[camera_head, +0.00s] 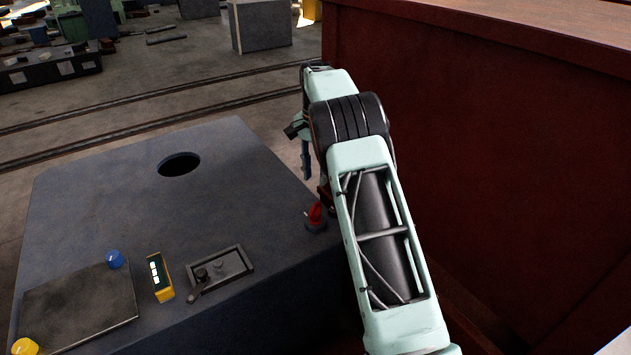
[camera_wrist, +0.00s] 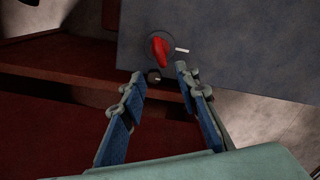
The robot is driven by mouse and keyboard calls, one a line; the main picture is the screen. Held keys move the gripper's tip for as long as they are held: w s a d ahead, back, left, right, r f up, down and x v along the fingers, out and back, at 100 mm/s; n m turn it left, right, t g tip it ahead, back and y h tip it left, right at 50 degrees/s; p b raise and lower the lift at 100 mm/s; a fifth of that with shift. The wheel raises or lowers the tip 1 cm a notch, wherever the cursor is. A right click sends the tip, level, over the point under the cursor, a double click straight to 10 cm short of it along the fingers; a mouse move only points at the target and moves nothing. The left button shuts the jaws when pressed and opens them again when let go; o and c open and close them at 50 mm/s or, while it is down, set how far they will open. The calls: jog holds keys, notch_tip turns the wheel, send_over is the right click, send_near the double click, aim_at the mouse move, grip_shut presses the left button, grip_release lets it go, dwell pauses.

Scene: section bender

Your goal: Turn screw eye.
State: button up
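A red knob (camera_head: 316,213) stands on the right edge of the grey-blue cabinet top (camera_head: 110,195). In the wrist view the red knob (camera_wrist: 158,48) sits on a dark round base, with a short white mark to its right. A small dark round part (camera_wrist: 153,76) shows just below it, at the cabinet's edge; I cannot tell whether it is the screw eye. My gripper (camera_wrist: 160,73) has its two blue-padded fingers apart, with nothing seen between them, and the knob lies beyond the tips. In the head view my gripper (camera_head: 304,155) is partly hidden by my arm.
The cabinet top also carries a blue knob (camera_head: 115,259), a yellow display block (camera_head: 160,278), a recessed latch plate (camera_head: 220,272), a yellow knob (camera_head: 25,346) and a round hole (camera_head: 179,165). A tall dark-red machine body (camera_head: 480,150) stands close on the right.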

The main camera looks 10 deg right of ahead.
aim_at(317, 204)
dwell(0.4)
jog(key=o, duration=0.5)
jog(key=shift+c, duration=0.2)
jog(key=o, duration=0.5)
jog(key=shift+s+d+f+n+y+b, duration=0.1)
jog(key=shift+d+f+n+y+b, duration=0.1)
jog(key=shift+n, duration=0.3)
jog(key=shift+d+f+n+y+b, duration=0.1)
jog(key=shift+d+n, duration=0.05)
jog(key=shift+n, duration=0.35)
jog(key=f+n+t+y+b, duration=0.1)
jog(key=f+n, duration=0.3)
jog(key=n, duration=0.1)
jog(key=f+n+t+y+b, duration=0.1)
jog(key=f+n, duration=0.3)
jog(key=n, duration=0.1)
jog(key=f+n+t+b, duration=0.1)
jog(key=f+n, duration=0.3)
jog(key=n, duration=0.2)
jog(key=shift+a+f+y, duration=0.1)
jog(key=shift+a+y, duration=0.25)
jog(key=shift+y, duration=0.05)
jog(key=c, duration=1.2)
